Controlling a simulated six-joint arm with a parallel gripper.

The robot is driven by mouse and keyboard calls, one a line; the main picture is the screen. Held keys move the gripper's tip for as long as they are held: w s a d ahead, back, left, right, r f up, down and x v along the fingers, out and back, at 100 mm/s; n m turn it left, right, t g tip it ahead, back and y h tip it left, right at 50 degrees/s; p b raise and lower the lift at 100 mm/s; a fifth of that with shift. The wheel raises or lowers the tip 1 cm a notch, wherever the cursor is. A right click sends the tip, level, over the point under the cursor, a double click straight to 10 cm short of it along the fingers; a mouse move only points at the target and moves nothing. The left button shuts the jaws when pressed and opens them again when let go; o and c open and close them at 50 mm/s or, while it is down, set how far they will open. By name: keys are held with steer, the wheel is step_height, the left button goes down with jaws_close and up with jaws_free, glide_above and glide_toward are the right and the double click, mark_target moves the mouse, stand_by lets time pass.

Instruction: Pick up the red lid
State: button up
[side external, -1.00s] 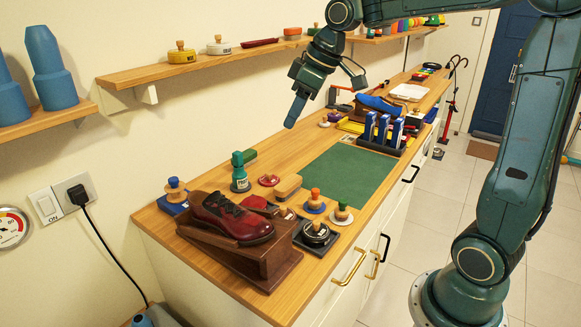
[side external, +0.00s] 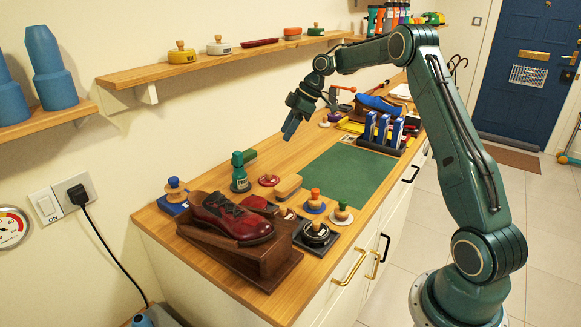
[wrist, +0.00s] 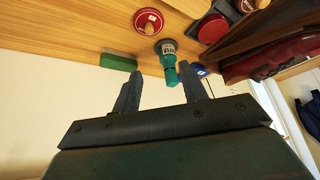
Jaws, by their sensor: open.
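The red lid (side external: 269,180) is a small round disc with a wooden knob, lying on the wooden counter beside the green bottle. It also shows at the top of the wrist view (wrist: 148,21). My gripper (side external: 290,131) hangs above the counter, behind and apart from the lid. In the wrist view my gripper (wrist: 160,86) has its two fingers spread with nothing held between them. The lid lies beyond the fingertips there.
A dark red shoe on a wooden stand (side external: 262,265) is in front. A green mat (side external: 349,176) lies bare to the right. A wall shelf (side external: 190,65) runs behind.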

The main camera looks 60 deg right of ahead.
steer(key=shift+w+d+f+n, duration=0.15)
steer(key=shift+d+f, duration=0.5)
steer(key=shift+f, duration=0.1)
steer(key=shift+w+d+f+n, duration=0.1)
steer(key=shift+d+f+n, duration=0.05)
steer(key=shift+d+f, duration=0.55)
glide_above(269, 173)
steer(key=s+d, duration=0.2)
steer(key=shift+s+d+f, duration=0.1)
steer(key=shift+f, duration=1.8)
steer(key=shift+d+f, duration=0.1)
steer(key=shift+f, duration=1.75)
steer(key=shift+f, duration=0.1)
steer(key=shift+x, duration=2.5)
steer(key=shift+a, duration=0.1)
steer(key=shift+c, duration=0.2)
jaws_close()
